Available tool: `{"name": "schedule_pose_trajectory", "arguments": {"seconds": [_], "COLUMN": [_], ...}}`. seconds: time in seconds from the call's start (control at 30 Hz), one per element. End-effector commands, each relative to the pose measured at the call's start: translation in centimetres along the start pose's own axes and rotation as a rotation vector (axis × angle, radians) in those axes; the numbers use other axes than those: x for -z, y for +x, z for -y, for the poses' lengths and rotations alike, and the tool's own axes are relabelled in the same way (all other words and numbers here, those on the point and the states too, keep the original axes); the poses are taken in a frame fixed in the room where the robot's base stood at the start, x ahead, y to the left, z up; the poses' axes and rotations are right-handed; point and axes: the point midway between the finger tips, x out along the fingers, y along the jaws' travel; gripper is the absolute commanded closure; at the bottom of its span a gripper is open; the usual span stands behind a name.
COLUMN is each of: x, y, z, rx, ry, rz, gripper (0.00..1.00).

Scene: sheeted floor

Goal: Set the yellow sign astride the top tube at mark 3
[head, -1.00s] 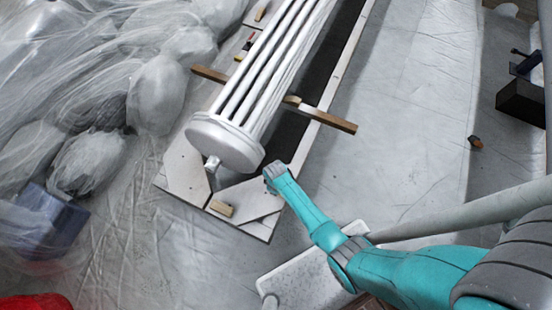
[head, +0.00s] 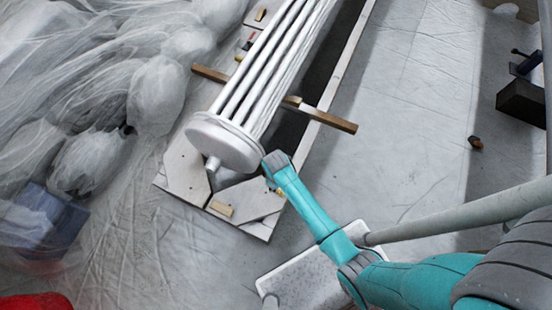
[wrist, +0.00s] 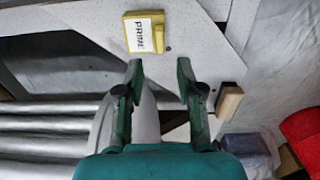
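The yellow sign (wrist: 145,33), lettered PRIME on a white panel, lies on the pale board at the top of the wrist view. My gripper (wrist: 160,68) is open and empty, its fingertips short of the sign and apart from it. In the head view a small yellow patch (head: 280,191) shows beside my gripper (head: 274,160); I cannot tell if it is the sign. The bundle of white tubes (head: 277,63) ends in a round white cap (head: 222,145) close to my gripper. The tubes also show at left in the wrist view (wrist: 45,125). I cannot make out mark 3.
A wooden block (head: 222,210) sits on the frame's near end. A wooden crosspiece (head: 335,121) juts out right of the tubes. Sheet-covered bundles (head: 85,165) line the left. The sheeted floor at right is mostly clear, with a dark box (head: 522,103) at the edge.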

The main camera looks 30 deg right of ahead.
Motion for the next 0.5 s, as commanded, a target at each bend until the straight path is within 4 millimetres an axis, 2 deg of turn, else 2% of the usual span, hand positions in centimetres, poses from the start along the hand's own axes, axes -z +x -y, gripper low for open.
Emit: {"name": "schedule_pose_trajectory", "arguments": {"seconds": [0.1, 0.2, 0.5], "x": [0.1, 0.0, 0.0], "y": [-1.7, -2.6, -3.2], "z": [0.0, 0.0, 0.0], "rx": [-0.002, -0.001, 0.000], "ry": [0.000, 0.000, 0.000], "rz": [-0.003, -0.001, 0.000], "gripper": [0.63, 0.63, 0.63]}}
